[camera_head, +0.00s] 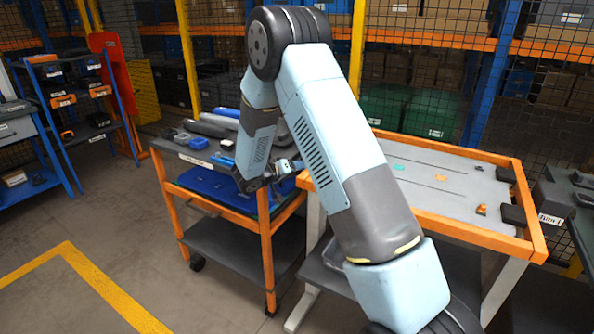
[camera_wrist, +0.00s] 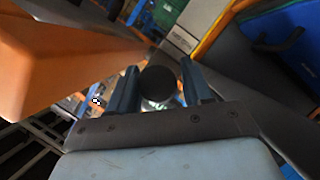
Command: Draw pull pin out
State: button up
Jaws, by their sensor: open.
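My gripper (camera_wrist: 158,80) is open in the wrist view, with one dark blue-grey finger on each side. A dark round knob-like end (camera_wrist: 160,83) shows between the fingers; it could be the pull pin's head, but I cannot tell. Whether the fingers touch it is not clear. In the head view my arm bends down to the gap between the orange cart and the orange-edged table. The gripper is small there and partly hidden by my arm. I cannot make out a pin in that view.
The orange cart (camera_head: 225,209) carries blue and grey parts. The orange-edged table (camera_head: 450,239) stands close on its right, with small orange and green pieces on its grey top. A large orange surface (camera_wrist: 60,50) is close on the left in the wrist view. Floor at left is clear.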

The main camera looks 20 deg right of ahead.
jog(key=shift+c, duration=0.5)
grip_shut()
